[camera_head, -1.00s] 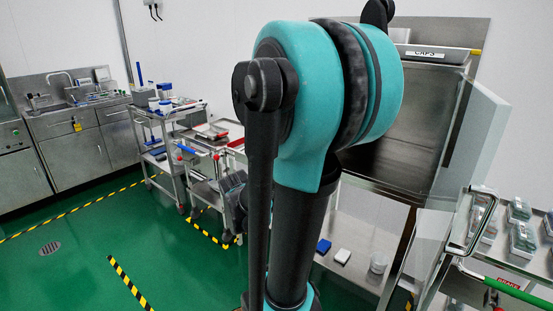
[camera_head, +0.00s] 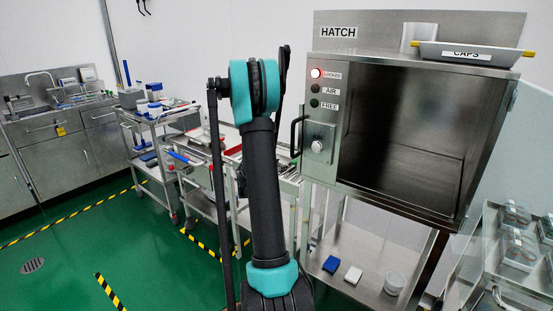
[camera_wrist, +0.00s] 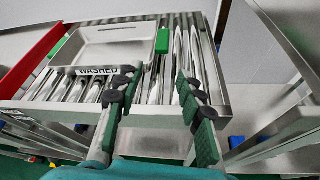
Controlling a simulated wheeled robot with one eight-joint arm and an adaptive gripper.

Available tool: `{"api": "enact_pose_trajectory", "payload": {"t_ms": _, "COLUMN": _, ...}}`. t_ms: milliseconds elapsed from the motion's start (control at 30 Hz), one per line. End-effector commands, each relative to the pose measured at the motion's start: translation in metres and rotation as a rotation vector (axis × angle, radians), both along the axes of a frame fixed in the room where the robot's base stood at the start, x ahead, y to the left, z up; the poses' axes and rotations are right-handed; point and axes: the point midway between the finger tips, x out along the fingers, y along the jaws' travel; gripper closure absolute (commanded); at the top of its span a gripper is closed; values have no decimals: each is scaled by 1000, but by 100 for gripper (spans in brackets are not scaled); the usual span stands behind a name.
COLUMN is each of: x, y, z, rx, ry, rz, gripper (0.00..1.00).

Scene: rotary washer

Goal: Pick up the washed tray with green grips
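In the wrist view, a shallow metal tray labelled WASHED (camera_wrist: 108,46) lies on a rack of metal rollers. It has a green grip at its right end (camera_wrist: 163,41) and another at its left end (camera_wrist: 58,46). My gripper (camera_wrist: 160,77) is open and empty. Its two fingers point toward the tray's right end, and the right green grip shows beyond the gap between the fingertips. I see no contact. In the head view my arm hides the gripper, and I cannot make out the washed tray.
A metal rail bounds the rollers on the right. In the head view, the hatch (camera_head: 400,140) stands right of my arm, with a yellow-gripped CAPS tray (camera_head: 468,54) on top. A trolley (camera_head: 150,120) stands left.

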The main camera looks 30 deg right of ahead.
Motion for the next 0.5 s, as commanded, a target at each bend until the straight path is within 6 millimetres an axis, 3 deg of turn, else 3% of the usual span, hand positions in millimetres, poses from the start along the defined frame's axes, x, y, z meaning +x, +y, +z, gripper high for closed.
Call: {"api": "enact_pose_trajectory", "payload": {"t_ms": 500, "x": 44, "y": -78, "z": -36, "rx": 2, "ry": -1, "rz": -1, "gripper": 62}}
